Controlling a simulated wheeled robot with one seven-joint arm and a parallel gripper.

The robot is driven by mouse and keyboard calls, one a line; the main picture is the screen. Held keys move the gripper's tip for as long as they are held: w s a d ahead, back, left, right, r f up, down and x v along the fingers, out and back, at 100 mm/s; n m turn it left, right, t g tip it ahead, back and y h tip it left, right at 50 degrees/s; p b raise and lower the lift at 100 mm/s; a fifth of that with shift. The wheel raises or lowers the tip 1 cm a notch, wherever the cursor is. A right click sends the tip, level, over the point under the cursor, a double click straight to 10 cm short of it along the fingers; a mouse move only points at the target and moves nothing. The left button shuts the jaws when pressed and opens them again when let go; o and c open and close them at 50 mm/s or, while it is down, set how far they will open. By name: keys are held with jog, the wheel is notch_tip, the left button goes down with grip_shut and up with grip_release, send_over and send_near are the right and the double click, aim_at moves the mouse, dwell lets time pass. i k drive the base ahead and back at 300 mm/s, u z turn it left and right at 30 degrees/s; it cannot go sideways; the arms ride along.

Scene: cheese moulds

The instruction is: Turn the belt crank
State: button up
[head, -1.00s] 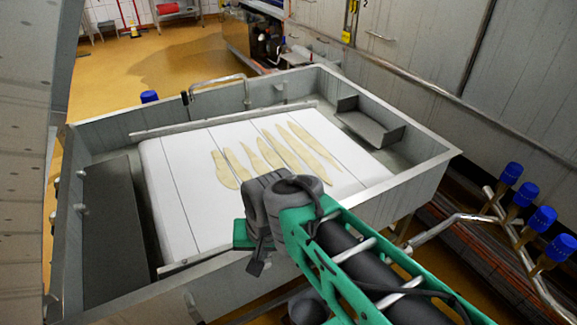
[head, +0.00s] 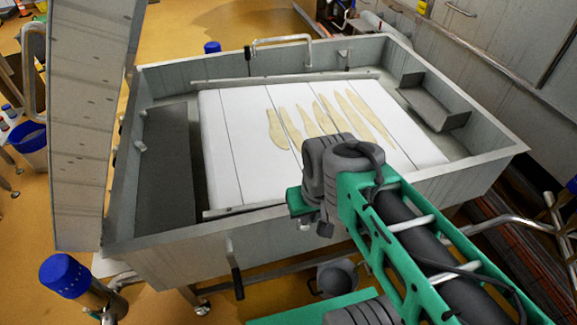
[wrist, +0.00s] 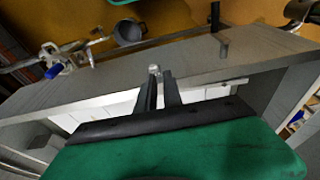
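The belt crank (head: 235,270) hangs on the outer near wall of the steel vat (head: 180,255), a thin metal arm with a black grip pointing down. What looks like the same crank (wrist: 215,15) shows at the top of the wrist view, beyond the vat rim. My gripper (head: 297,204) is above the vat's near edge, to the right of the crank and apart from it; its fingers are hidden in the head view. In the wrist view my gripper (wrist: 160,78) has two dark fingers with a gap between them, seemingly holding nothing. A small grey knob shows near the fingertips.
The white belt (head: 230,130) inside the vat carries several pale yellow strips. A blue-capped post (head: 66,277) stands at the near left, beside a tall steel panel (head: 90,120). A grey bucket-like vessel (head: 338,277) is below the vat. Some yellow floor is clear near the crank.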

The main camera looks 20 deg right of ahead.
aim_at(230, 254)
jog(key=z, duration=1.85)
jog(key=k, duration=1.55)
jog(key=u, duration=2.95)
